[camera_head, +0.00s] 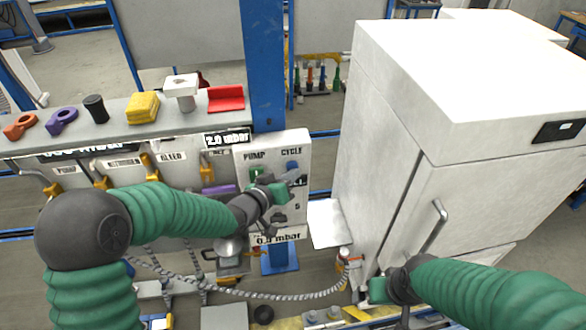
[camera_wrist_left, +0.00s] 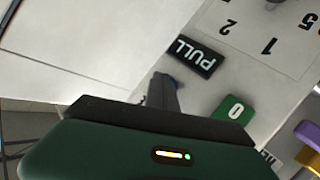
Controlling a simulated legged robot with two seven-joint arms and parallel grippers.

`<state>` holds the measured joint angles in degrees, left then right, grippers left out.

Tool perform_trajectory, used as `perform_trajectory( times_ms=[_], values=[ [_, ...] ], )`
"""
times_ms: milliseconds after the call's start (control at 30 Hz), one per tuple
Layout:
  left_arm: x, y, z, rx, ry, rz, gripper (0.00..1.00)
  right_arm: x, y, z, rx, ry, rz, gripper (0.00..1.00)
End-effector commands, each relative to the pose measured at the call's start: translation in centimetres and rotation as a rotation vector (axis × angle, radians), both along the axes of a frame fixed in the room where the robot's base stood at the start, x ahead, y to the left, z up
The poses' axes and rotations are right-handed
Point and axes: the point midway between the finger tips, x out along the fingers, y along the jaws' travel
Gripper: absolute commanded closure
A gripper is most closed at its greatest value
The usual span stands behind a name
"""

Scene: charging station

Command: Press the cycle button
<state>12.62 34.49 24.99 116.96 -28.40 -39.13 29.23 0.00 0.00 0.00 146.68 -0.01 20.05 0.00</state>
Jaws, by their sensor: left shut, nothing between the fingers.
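A white control panel (camera_head: 264,152) carries the labels PUMP and CYCLE. The blue cycle button (camera_head: 293,165) is under the CYCLE label, right of a green pump button (camera_head: 255,174). My left gripper (camera_head: 296,182) is shut and empty, in front of the panel just below the blue button. I cannot tell whether it touches the panel. The blue button is mostly hidden there. My right gripper (camera_head: 378,290) is low at the right, its fingers unclear.
A large white cabinet (camera_head: 385,110) with a handle stands right of the panel. A shelf (camera_head: 60,135) on the left holds several coloured items. A coiled hose (camera_head: 265,295) runs below the panel. Several yellow-handled levers (camera_head: 150,162) line the board behind my left arm.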

Motion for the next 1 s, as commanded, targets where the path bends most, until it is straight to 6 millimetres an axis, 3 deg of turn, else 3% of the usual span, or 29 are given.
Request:
perform_trajectory(
  times_ms=[200, 567, 1000],
  values=[
    [-1.2, -0.3, 0.0, 0.002, -0.001, -0.001, 1.00, 0.0, 0.0, -0.3, 0.000, 0.000, 0.000, 0.00],
    [-1.6, -0.4, -0.1, 0.001, 0.000, -0.001, 1.00, 0.0, 0.0, -0.3, 0.000, 0.000, 0.000, 0.00],
    [-5.7, -1.2, -0.1, 0.001, 0.000, -0.001, 1.00, 0.0, 0.0, -1.0, 0.000, 0.000, 0.000, 0.00]
  ],
)
